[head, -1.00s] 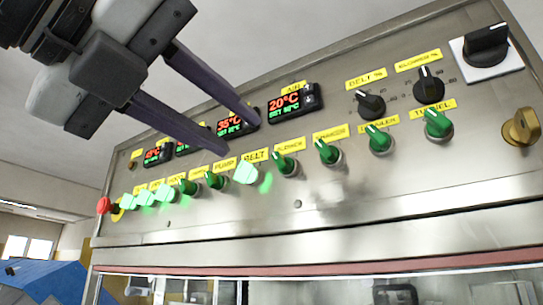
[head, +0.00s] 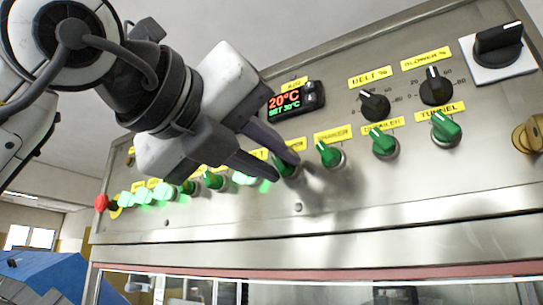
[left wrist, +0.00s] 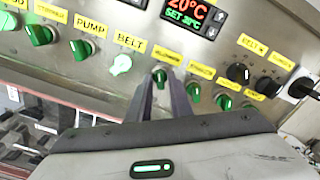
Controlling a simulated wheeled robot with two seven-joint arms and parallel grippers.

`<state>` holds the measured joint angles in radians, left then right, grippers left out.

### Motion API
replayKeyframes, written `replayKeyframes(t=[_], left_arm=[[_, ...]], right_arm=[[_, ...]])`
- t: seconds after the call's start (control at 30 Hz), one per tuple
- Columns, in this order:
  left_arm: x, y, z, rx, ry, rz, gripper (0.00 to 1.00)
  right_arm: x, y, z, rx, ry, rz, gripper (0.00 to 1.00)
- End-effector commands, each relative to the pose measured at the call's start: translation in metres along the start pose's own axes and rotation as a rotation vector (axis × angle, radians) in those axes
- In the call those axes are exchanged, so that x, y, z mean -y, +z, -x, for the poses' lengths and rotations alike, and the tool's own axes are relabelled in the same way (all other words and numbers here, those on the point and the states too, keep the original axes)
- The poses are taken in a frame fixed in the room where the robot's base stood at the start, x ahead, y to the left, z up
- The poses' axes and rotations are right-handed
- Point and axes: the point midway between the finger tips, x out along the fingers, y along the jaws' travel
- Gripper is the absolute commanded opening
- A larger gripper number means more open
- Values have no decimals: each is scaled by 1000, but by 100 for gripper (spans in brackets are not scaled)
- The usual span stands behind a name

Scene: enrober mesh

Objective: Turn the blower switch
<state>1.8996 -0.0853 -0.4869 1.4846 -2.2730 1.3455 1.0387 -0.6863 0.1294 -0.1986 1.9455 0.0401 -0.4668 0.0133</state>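The blower switch (left wrist: 160,73) is a small green knob on the steel panel, right of the lit belt switch (left wrist: 121,64). It looks dark, not lit. In the head view my left gripper (head: 286,170) is at the panel face, its dark fingertips on either side of the blower switch and partly covering it and its yellow label. In the left wrist view the knob shows between the two fingertips, which stand apart with a gap about as wide as the knob. I cannot tell whether they touch it. My right gripper is not in view.
More green knobs line the row: the shaker switch (head: 329,155), then the tunnel switch (head: 445,127) farther right. Above are two black dials (head: 374,105), a temperature display (head: 297,101) and a large black rotary switch (head: 497,44). A red button (head: 101,203) sits at far left.

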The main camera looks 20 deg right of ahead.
Motion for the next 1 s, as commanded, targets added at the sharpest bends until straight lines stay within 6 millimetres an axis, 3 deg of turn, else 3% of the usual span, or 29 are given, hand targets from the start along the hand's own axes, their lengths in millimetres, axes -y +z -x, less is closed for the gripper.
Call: replayKeyframes(t=[0.03, 0.1, 0.47, 1.0], left_arm=[[0, 0, 0, 0, 0, 0, 10], [0, 0, 0, 0, 0, 0, 0], [-1, 1, 1, 1, 2, -50, 0], [0, 2, 2, 4, 3, -481, 0]], right_arm=[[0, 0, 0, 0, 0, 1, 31], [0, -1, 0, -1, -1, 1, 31], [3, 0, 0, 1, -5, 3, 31], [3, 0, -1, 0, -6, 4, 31]])
